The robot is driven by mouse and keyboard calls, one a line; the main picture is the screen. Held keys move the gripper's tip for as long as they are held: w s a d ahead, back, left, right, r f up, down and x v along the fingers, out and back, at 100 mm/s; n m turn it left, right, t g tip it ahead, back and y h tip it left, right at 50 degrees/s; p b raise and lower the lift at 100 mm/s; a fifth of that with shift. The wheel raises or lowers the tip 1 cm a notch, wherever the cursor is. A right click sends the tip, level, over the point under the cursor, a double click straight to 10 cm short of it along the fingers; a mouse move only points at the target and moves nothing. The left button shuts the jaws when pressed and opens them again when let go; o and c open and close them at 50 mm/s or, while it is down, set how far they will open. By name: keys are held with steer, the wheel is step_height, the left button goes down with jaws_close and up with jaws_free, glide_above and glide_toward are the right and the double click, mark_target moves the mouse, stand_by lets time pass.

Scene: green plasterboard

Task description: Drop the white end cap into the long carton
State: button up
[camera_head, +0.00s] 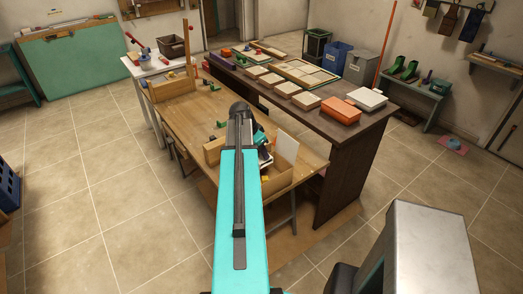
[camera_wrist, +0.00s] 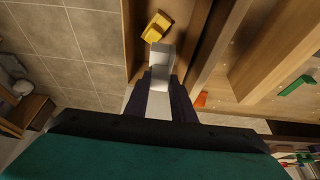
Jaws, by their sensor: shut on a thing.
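My gripper (camera_wrist: 163,82) is shut on the white end cap (camera_wrist: 161,60), which shows as a pale piece between the two dark fingers. The long carton (camera_wrist: 133,40), a brown open box, lies beneath the gripper in the wrist view. A yellow block (camera_wrist: 157,26) is inside it, just past the cap. In the head view my gripper (camera_head: 265,158) is partly hidden by my turquoise arm, above the open carton (camera_head: 290,181) at the table's near end. The cap cannot be made out clearly there. How high it is above the carton floor is hard to tell.
A white upright panel (camera_head: 286,147) stands right beside the gripper. The wooden table (camera_head: 185,112) carries another box (camera_head: 168,88) and small green pieces (camera_head: 214,87). A dark table (camera_head: 340,135) alongside bears trays and an orange box (camera_head: 340,112).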

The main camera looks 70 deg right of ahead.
mark_target(261, 157)
steer(key=shift+f+b, duration=0.65)
steer(key=shift+f, duration=1.45)
steer(key=o, duration=1.1)
steer(key=b+v, duration=0.4)
steer(key=v, duration=0.9)
steer(key=shift+a+r, duration=0.25)
steer(key=shift+r, duration=0.1)
